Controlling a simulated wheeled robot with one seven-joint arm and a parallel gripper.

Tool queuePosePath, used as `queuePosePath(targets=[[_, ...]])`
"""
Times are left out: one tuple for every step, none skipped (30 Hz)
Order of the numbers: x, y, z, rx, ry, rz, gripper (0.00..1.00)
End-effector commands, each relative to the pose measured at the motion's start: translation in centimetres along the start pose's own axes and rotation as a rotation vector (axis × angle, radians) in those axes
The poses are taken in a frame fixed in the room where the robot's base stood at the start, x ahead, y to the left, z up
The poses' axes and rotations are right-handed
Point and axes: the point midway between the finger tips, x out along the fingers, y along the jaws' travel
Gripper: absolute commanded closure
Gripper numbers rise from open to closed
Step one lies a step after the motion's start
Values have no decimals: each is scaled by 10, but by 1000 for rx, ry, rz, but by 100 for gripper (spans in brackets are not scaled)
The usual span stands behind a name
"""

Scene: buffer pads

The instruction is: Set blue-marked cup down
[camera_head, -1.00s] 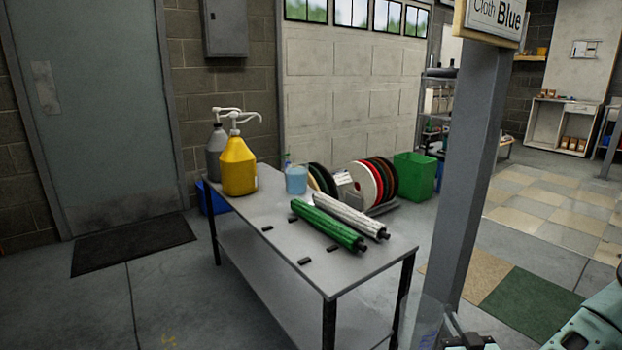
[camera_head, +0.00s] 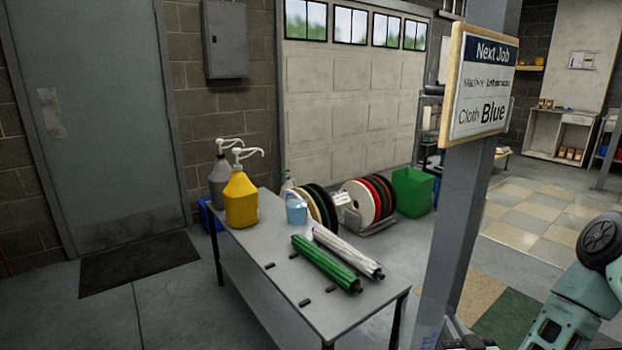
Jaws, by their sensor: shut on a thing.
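The blue-marked cup (camera_head: 428,338) is clear, and only part of it shows at the bottom edge, in front of the grey post. Blue marks show on its wall; its base is out of frame. My gripper (camera_head: 456,340) is beside it at the bottom edge, mostly cut off, and is shut on the cup. The grey metal table (camera_head: 262,275) stands to the left, apart from the cup. What lies under the cup is hidden.
The table bears a yellow pump jug (camera_head: 241,201), a grey pump jug (camera_head: 219,182), a light-blue container (camera_head: 297,211), a green roller (camera_head: 325,263) and a white roller (camera_head: 347,252). A "Cloth Blue" sign (camera_head: 481,85) hangs on the post (camera_head: 455,220). The table's near end has bare room.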

Motion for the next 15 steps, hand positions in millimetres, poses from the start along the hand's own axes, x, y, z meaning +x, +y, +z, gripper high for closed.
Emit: queuePosePath(targets=[[0,0,-4,0,0,0,100],[-1,1,-3,1,0,0,100],[-3,2,0,1,-1,1,100],[-6,3,3,2,-2,1,100],[-9,4,6,4,-3,1,100],[-14,6,12,4,-4,1,100],[-18,7,17,6,-6,1,100],[-23,8,22,7,-6,-1,100],[-31,10,28,9,-6,-3,100],[-37,10,33,10,-6,-5,100],[-43,10,36,10,-6,-7,100],[-51,10,40,11,-4,-9,100],[-56,10,41,11,-4,-11,100],[-61,9,42,11,-3,-12,100],[-66,8,43,11,-1,-13,100]])
